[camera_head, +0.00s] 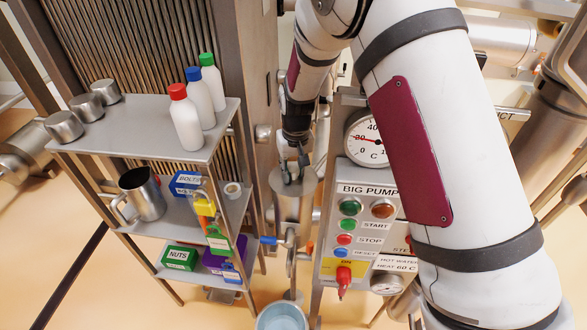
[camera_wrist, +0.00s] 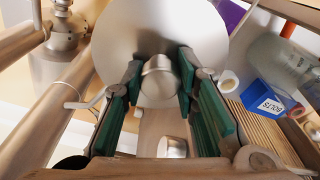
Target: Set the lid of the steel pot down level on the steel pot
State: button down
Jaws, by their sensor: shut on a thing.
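The lid (camera_head: 279,186) is a flat round grey steel disc in the middle of the head view. In the wrist view the lid (camera_wrist: 120,45) shows as a large disc behind the fingers. My gripper (camera_head: 291,166) is shut on its cylindrical knob (camera_wrist: 158,82), with green finger pads on either side. A steel cylindrical body (camera_head: 291,208) shows directly below the lid in the head view. I cannot tell for sure whether it is the steel pot, or whether the lid touches it. The lid hides any opening beneath it.
A grey shelf unit (camera_head: 140,125) stands at left with bottles, steel cups, a steel jug (camera_head: 143,193) and labelled bins. The BIG PUMP panel (camera_head: 362,225) with buttons and a gauge stands close at right. A blue-lined round container (camera_head: 282,318) is at the bottom.

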jog(key=c, duration=1.2)
grip_release()
jog(key=shift+f, duration=0.1)
